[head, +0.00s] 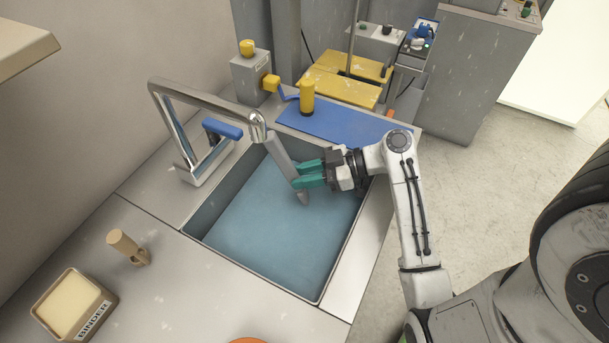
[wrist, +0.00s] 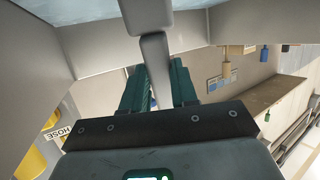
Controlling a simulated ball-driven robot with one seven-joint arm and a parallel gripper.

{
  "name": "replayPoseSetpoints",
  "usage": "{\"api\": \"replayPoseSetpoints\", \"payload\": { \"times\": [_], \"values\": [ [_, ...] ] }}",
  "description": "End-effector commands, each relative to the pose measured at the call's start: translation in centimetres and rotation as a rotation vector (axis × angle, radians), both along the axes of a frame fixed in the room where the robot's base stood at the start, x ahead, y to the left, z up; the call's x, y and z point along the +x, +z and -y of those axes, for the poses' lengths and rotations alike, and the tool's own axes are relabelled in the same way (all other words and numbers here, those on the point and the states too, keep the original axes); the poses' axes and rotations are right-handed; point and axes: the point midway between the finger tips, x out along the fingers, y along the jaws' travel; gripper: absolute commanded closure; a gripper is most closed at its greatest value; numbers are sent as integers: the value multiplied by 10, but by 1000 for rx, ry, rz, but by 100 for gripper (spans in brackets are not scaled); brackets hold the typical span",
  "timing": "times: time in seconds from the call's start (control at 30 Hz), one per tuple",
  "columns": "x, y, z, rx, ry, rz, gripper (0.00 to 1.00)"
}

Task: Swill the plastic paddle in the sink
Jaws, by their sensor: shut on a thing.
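In the head view my gripper (head: 297,175), with teal fingers, is shut on the grey plastic paddle (head: 281,156). It holds the paddle tilted over the sink (head: 262,228), near the back right. The paddle's upper end is close to the tap's spout (head: 257,124); I cannot tell whether they touch. Its lower end points down into the basin. In the wrist view the paddle (wrist: 155,60) runs between the fingers, with a wider part at the top. The sink's bottom looks blue; I cannot tell how deep any water is. No running stream is clear.
The tap has a blue lever (head: 222,129). Yellow-topped equipment (head: 340,88) is farther back.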

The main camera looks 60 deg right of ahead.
Motion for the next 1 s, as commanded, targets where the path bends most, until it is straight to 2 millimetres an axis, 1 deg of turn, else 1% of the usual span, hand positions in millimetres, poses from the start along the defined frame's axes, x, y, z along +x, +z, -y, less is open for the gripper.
{"api": "replayPoseSetpoints", "payload": {
  "times": [0.17, 1.0],
  "values": [
    [2, 4, -1, -1, 2, 4, 100],
    [19, 63, -11, -1, 6, 9, 100]
  ]
}}
